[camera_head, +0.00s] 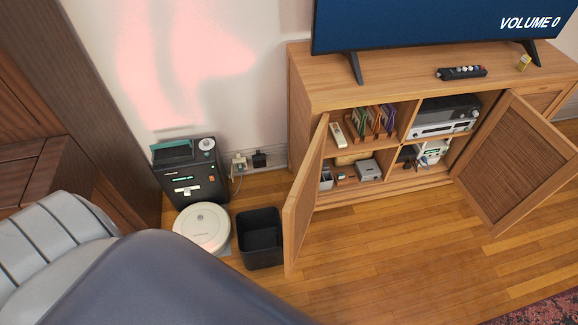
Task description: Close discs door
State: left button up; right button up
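A wooden TV cabinet (345,88) stands against the wall with two hinged doors open. The left door (306,195) is swung far out toward me and seen nearly edge-on. The right door (514,165), with a dark woven panel, is also wide open to the right. Disc cases (374,121) stand in the upper left compartment. I cannot tell from a label which door is the discs door. Neither gripper is in view.
A black bin (261,238) stands close to the left door. Left of it are a white robot vacuum (203,227) and its dark dock (190,172). Wooden floor (385,245) between the doors is clear.

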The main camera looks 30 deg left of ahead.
aim_at(297, 211)
jog(key=k+j, duration=0.2)
jog(key=j, duration=0.15)
jog(key=k+j, duration=0.2)
jog(key=j, duration=0.2)
jog(key=k+j, duration=0.15)
jog(key=j, duration=0.2)
jog(key=k+j+z, duration=0.1)
jog(key=j, duration=0.3)
jog(key=i+j+z, duration=0.5)
jog(key=i+j, duration=0.35)
